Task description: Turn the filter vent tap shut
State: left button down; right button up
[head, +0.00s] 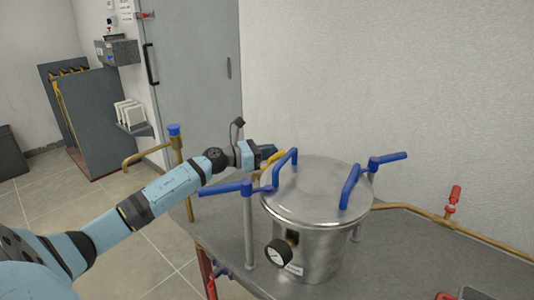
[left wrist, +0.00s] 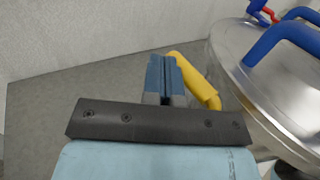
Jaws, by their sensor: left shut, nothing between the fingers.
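The filter is a round steel vessel (head: 312,240) with a domed lid (head: 318,185) and blue handles, standing on the grey bench. A yellow lever (head: 276,157), which looks like the vent tap handle, shows at the far left of the lid. It also shows in the left wrist view (left wrist: 195,80), slanting beside the vessel's rim. My left gripper (head: 268,150) is shut and empty. In the left wrist view its closed fingertips (left wrist: 165,62) lie just left of the yellow lever, very close; I cannot tell whether they touch. The tap's body is mostly hidden.
Blue clamp levers (head: 225,188) stick out from the vessel's sides. A pressure gauge (head: 278,252) is on its front. A brass pipe (head: 440,216) with a red-handled valve (head: 454,197) runs along the wall. Bare bench (left wrist: 60,110) lies left of the fingers.

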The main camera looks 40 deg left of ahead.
pick_arm(q)
jog(key=shift+d, duration=0.1)
dwell(0.4)
notch_tip(320, 180, up, 20)
jog(key=p, duration=1.4)
pick_arm(e)
notch_tip(320, 180, up, 7)
jog(key=s+d, duration=0.1)
jog(key=shift+d, duration=0.15)
jog(key=shift+s+f, duration=0.1)
jog(key=shift+s, duration=0.05)
